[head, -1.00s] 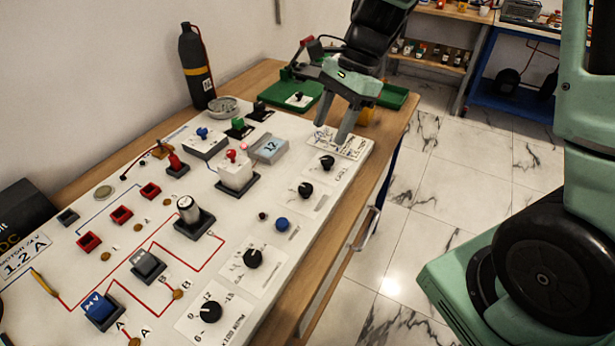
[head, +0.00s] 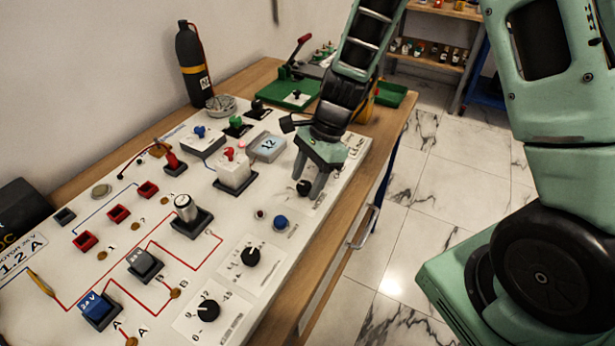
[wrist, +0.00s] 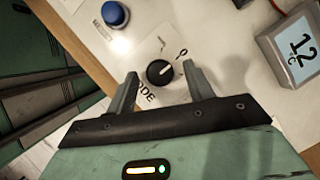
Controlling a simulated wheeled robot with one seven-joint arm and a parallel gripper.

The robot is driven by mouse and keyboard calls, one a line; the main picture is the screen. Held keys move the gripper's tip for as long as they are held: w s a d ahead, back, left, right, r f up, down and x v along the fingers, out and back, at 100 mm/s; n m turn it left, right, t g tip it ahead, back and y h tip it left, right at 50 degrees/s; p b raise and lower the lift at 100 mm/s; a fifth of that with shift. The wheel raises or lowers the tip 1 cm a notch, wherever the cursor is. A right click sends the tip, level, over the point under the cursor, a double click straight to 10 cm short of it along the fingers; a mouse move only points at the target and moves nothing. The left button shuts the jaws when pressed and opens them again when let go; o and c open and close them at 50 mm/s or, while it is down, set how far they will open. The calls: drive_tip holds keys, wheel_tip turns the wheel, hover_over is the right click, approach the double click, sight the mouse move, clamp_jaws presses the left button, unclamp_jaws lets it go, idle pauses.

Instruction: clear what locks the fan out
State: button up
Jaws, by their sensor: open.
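A black rotary knob (head: 304,187) sits on the right side of the white panel. In the wrist view the knob (wrist: 160,73) has a pale pointer line towards the upper right, near a small mark. Lettering ending in "ODE" shows beside it, partly hidden by a finger. My gripper (head: 307,184) is open, pointing down, with its fingers on either side of the knob. In the wrist view my gripper (wrist: 160,70) holds nothing, and I cannot tell whether a finger touches the knob. A grey display box (head: 267,147) reads 12, with °C below in the wrist view. I cannot identify a fan.
A blue button (head: 280,222) and two more black knobs (head: 249,257) (head: 208,310) lie nearer on the panel. A white block with a red top (head: 235,173) stands left of my gripper. A black bottle (head: 195,70) and green tray (head: 292,95) stand behind.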

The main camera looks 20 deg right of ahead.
drive_tip(key=c, duration=1)
drive_tip(key=shift+o, duration=0.2)
drive_tip(key=shift+r+n+p, duration=0.1)
drive_tip(key=shift+n+p, duration=0.2)
drive_tip(key=shift+w+r+n+g+p, duration=0.1)
drive_tip(key=shift+n+g+p, duration=0.4)
drive_tip(key=shift+n+p, duration=0.35)
drive_tip(key=n+g+p, duration=0.1)
drive_tip(key=n, duration=0.1)
drive_tip(key=shift+w+a+n+h, duration=0.1)
drive_tip(key=shift+n+h, duration=0.2)
drive_tip(key=shift+n, duration=0.05)
drive_tip(key=shift+w+a+n+g+h+p, duration=0.1)
drive_tip(key=shift+n+g+h+p, duration=0.35)
drive_tip(key=shift+n, duration=0.8)
drive_tip(key=shift+w+n+g+h+p, duration=0.2)
drive_tip(key=shift+n+p, duration=0.4)
drive_tip(key=shift+n, duration=0.65)
drive_tip(key=shift+s, duration=0.15)
